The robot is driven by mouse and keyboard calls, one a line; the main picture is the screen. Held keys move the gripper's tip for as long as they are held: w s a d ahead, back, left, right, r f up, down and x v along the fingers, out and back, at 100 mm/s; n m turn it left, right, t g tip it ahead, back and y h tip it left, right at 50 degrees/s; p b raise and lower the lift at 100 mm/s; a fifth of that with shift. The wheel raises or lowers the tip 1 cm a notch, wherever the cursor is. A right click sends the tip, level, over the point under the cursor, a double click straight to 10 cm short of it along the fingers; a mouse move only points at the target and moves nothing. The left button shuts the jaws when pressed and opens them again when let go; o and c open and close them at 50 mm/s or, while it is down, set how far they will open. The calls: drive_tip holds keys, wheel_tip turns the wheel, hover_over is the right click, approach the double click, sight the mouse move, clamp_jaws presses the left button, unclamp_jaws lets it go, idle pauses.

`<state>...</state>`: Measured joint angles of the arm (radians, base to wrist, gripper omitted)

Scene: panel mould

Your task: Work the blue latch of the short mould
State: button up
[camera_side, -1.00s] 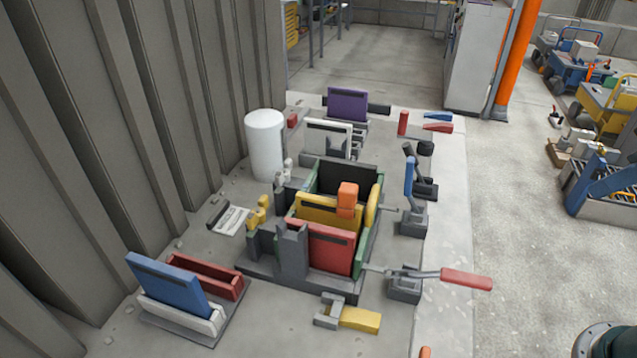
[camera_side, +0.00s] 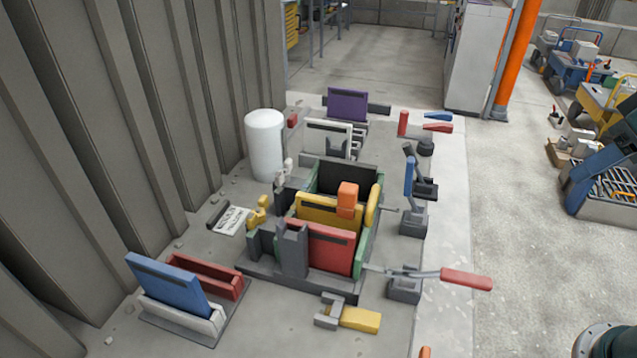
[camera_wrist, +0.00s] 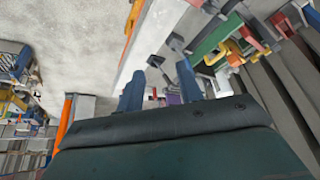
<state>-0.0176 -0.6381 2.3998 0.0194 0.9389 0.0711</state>
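In the side view the mould (camera_side: 362,262) has green sides and holds red, yellow and black panels. An orange block (camera_side: 347,198) sits on the yellow panel's top. The blue latch (camera_side: 409,176) stands nearly upright on a grey base (camera_side: 413,219), to the right of the mould. A thin rod runs from that base toward the mould. I cannot make out the blue latch there for certain.
A red-handled latch (camera_side: 465,280) lies flat, pointing right, nearer the camera. A dark lever stands behind the blue latch. A white cylinder (camera_side: 265,145), a blue panel (camera_side: 165,284) in a rack and a yellow clamp (camera_side: 360,319) surround the mould.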

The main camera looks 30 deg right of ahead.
drive_tip(key=w+r+m+g, duration=0.2)
drive_tip(key=w, duration=0.6)
drive_tip(key=m+g, duration=0.4)
drive_tip(key=m, duration=0.2)
hover_over(409, 177)
drive_tip(key=w, duration=0.1)
drive_tip(key=shift+h, duration=0.4)
wheel_tip(409, 177, down, 7)
drive_tip(key=shift+w+d+r, duration=0.1)
drive_tip(key=shift+d, duration=0.05)
drive_tip(key=shift+w+f, duration=0.25)
drive_tip(key=shift+f, duration=0.05)
drive_tip(key=shift+f, duration=0.1)
drive_tip(key=f, duration=0.9)
drive_tip(key=s+f, duration=0.1)
drive_tip(key=f, duration=0.3)
drive_tip(key=shift+d+f, duration=0.3)
clamp_jaws()
